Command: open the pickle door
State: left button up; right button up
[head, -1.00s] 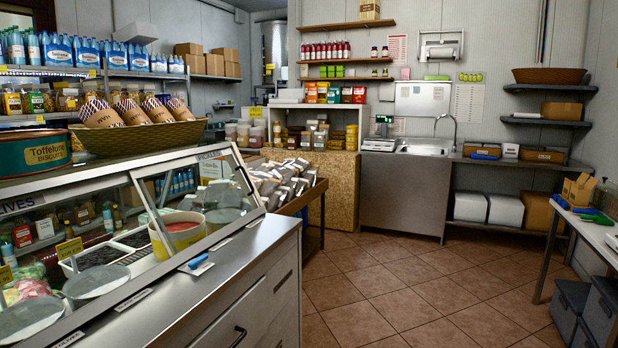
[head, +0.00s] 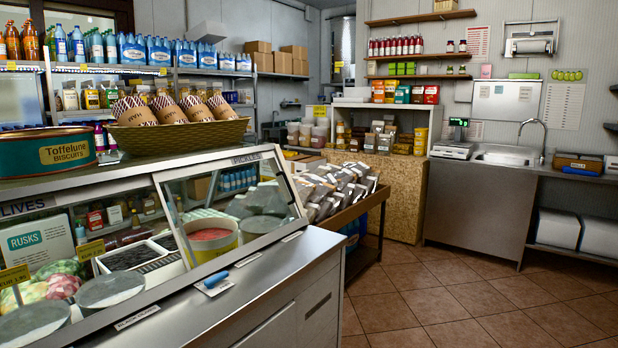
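The glass display counter (head: 290,263) fills the lower left. Its top rail carries a label reading "…LIVES" at the left and a partly legible label (head: 252,157) that looks like "PICKLES" at the right. Below that right label is a slanted, metal-framed glass pane (head: 272,185), which I take as the pickle door. Behind or beside it are a yellow-rimmed tub with reddish contents (head: 212,243) and pale round lids. I cannot tell from this angle whether the pane is shut. Neither of my grippers is in view.
A small tool with a blue handle (head: 217,280) lies on the counter's steel ledge. A basket of paper-wrapped goods (head: 180,134) and a Toffelune biscuit tin (head: 50,161) stand on top. A bin of bags (head: 362,212) is beyond the counter. Tiled floor (head: 450,305) is clear at the right.

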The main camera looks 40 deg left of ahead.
aim_at(164, 175)
jog(key=i, duration=2.6)
jog(key=u, duration=1.5)
